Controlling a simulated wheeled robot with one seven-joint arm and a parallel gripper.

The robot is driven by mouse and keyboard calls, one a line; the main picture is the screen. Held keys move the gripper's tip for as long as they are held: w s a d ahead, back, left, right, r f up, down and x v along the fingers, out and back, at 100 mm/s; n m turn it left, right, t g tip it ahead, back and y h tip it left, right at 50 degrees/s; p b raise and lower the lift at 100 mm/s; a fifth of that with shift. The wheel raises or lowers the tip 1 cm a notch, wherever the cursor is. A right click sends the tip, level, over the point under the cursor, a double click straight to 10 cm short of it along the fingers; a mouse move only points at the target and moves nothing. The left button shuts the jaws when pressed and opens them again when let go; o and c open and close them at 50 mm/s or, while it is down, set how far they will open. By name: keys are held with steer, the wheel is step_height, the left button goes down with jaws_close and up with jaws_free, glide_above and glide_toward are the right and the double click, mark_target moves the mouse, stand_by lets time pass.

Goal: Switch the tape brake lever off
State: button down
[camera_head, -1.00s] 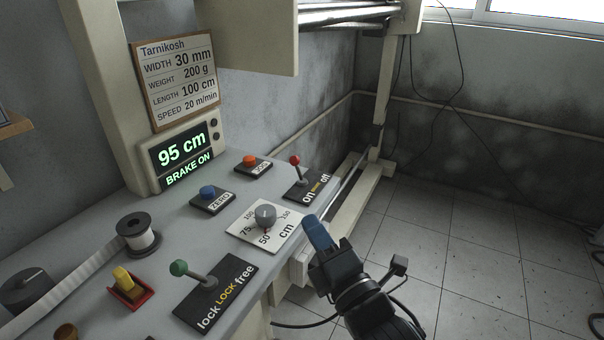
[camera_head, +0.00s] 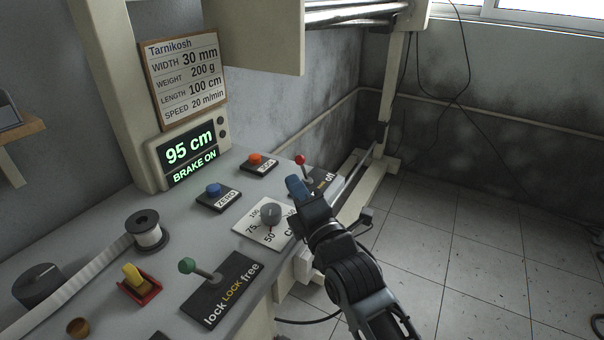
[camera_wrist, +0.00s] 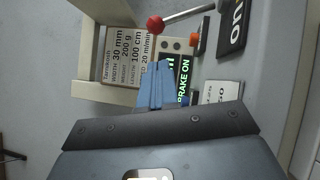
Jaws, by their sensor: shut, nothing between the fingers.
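The brake lever has a red ball knob (camera_head: 300,160) on a thin metal stem, on a black plate (camera_head: 326,180) marked on and off at the console's far right corner. The plate's "on" end is hidden behind my gripper in the head view. In the wrist view the red knob (camera_wrist: 155,25) and its stem show near the top. My gripper (camera_head: 293,184) has blue fingertips, shut and empty, just in front of the lever; I see no clear contact. The display (camera_head: 190,150) reads 95 cm and BRAKE ON.
An orange button (camera_head: 256,159), a blue ZERO button (camera_head: 213,189) and a grey dial (camera_head: 270,213) stand close to my gripper. A green lever (camera_head: 188,265) on a lock/free plate is nearer. Open floor (camera_head: 480,240) lies to the right.

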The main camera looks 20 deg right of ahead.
mark_target(303, 167)
steer(key=shift+w+d+r+b, duration=0.25)
steer(key=shift+w+d+b, duration=0.1)
steer(key=shift+w+d, duration=0.25)
steer(key=shift+w+d+r+b, duration=0.2)
steer(key=shift+w+d+b, duration=0.15)
steer(key=shift+w+d, duration=0.2)
steer(key=shift+r, duration=0.15)
